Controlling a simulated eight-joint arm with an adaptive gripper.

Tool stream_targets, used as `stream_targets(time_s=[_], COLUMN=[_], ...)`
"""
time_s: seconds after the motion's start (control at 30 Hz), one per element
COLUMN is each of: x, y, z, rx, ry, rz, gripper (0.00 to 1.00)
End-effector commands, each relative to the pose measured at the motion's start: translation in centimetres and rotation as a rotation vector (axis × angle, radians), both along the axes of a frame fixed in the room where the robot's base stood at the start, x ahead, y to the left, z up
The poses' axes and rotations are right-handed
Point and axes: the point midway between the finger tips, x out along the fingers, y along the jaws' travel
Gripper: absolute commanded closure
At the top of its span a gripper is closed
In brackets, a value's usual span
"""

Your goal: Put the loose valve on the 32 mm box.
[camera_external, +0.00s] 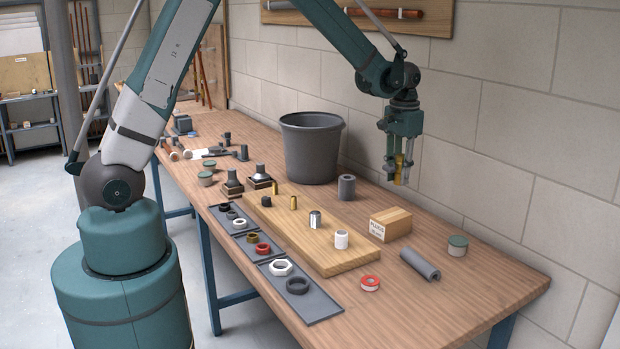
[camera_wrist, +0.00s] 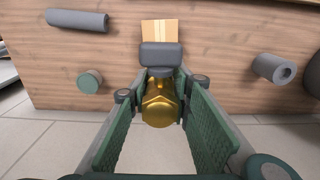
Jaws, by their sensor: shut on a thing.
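My gripper (camera_external: 399,168) is raised in the air, shut on a brass valve (camera_wrist: 160,104). The valve has a dark grey handle (camera_wrist: 161,55) and sits between the green finger pads in the wrist view. In the external view the fingers hide much of the valve (camera_external: 399,166). A small cardboard box (camera_external: 390,224) with a white label stands on the bench, below the gripper in the picture. The label is too small to read surely. The box also shows at the top of the wrist view (camera_wrist: 160,27), partly covered by the valve's handle; valve and box are apart.
A grey bucket (camera_external: 312,148) and a grey pipe sleeve (camera_external: 346,187) stand left of the box. A grey half-pipe (camera_external: 420,264) and a green-lidded tin (camera_external: 457,245) are at its right. A wooden board (camera_external: 330,262) with small fittings lies in front.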

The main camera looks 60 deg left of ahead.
Motion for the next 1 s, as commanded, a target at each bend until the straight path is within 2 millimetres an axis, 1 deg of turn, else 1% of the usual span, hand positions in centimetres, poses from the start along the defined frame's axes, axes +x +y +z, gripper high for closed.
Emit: stream_targets(time_s=[0.33,0.47,0.57,0.9,1.0], x=[0.0,0.0,0.0,0.0,0.0], y=[0.1,0.1,0.1,0.1,0.1], z=[0.0,-0.4,-1.2,-5.4,-6.0], rx=[0.0,0.0,0.0,0.0,0.0], ry=[0.0,0.0,0.0,0.0,0.0], rz=[-0.001,-0.001,-0.001,-0.001,-0.001], gripper=[0.95,0.95,0.95,0.95,0.95])
